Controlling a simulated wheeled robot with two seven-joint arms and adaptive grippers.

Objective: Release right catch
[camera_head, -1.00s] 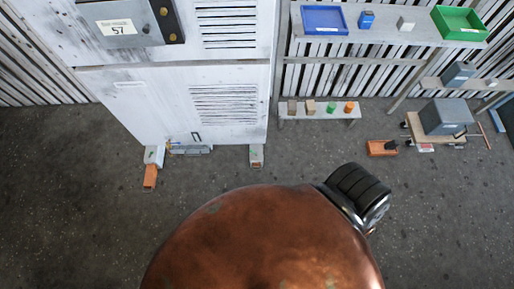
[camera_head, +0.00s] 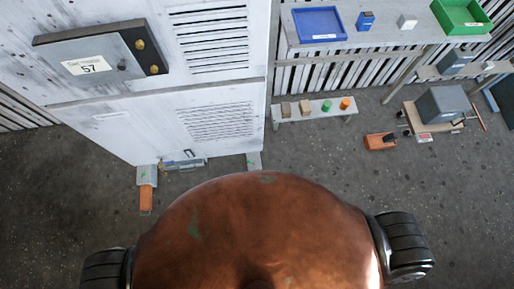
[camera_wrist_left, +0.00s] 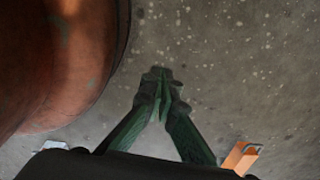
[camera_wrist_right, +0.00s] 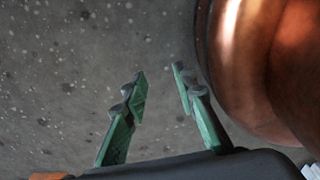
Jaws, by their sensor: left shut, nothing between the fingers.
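The tall white cabinet (camera_head: 150,120) stands ahead at the left, with louvred panels. A dark grey box (camera_head: 95,52) labelled 57 is on its front, with two brass-coloured round knobs (camera_head: 140,44) at its right end. I cannot tell which part is the right catch. In the left wrist view my left gripper (camera_wrist_left: 160,75) is shut and empty above the floor. In the right wrist view my right gripper (camera_wrist_right: 158,78) is open and empty above the floor, beside my copper-coloured body. Neither gripper shows in the head view, and neither touches the cabinet.
A bench (camera_head: 360,38) at the right holds blue (camera_head: 320,24) and green (camera_head: 462,16) trays. A low shelf (camera_head: 312,114) carries small blocks. An orange item (camera_head: 380,141) and a grey box (camera_head: 443,107) stand farther right. An orange block (camera_head: 146,198) lies at the cabinet's foot.

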